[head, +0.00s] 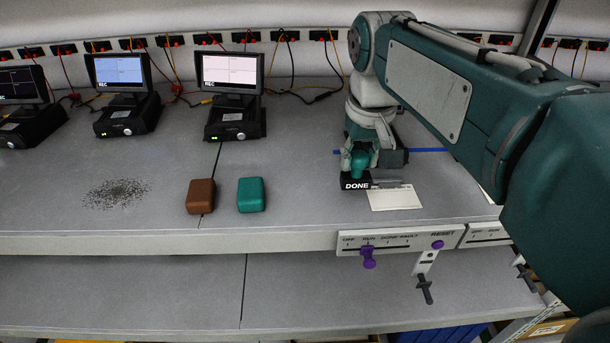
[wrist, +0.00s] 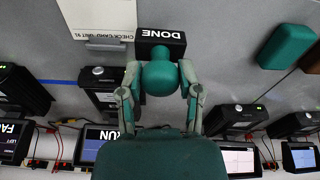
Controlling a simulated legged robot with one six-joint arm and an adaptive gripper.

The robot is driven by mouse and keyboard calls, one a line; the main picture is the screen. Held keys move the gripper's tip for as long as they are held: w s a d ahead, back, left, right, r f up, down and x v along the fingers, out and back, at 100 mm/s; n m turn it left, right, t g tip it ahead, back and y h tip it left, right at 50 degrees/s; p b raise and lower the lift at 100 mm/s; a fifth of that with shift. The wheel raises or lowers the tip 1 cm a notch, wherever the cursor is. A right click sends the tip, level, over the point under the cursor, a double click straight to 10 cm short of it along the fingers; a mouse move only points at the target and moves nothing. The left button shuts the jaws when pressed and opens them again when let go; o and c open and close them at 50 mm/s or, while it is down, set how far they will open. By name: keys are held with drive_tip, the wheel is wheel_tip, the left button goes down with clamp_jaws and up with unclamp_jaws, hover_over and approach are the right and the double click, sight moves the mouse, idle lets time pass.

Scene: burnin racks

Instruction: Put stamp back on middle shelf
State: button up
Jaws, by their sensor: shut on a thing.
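The stamp has a round teal handle and a black block marked DONE (head: 355,181). My gripper (head: 358,158) is shut on the teal handle, with the block upright below it. In the wrist view the two fingers of my gripper (wrist: 160,82) flank the round teal knob of the stamp (wrist: 160,72). The stamp is over the grey shelf (head: 300,215), near its front right, just left of a white check card (head: 395,198). I cannot tell whether its base touches the shelf. A lower shelf (head: 170,290) shows beneath.
A brown block (head: 201,196) and a teal block (head: 251,194) lie left of the stamp. Several units with screens (head: 231,95) stand at the back with cables. A front panel (head: 398,241) carries a purple slider (head: 368,256). The shelf between teal block and stamp is clear.

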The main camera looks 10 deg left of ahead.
drive_tip(key=a, duration=0.3)
drive_tip(key=s+a, duration=0.1)
drive_tip(key=a, duration=0.1)
drive_tip(key=s+a, duration=0.1)
drive_tip(key=a, duration=0.2)
drive_tip(key=shift+a, duration=0.45)
drive_tip(key=shift+f, duration=1.75)
drive_tip(key=shift+f, duration=0.1)
drive_tip(key=o, duration=0.9)
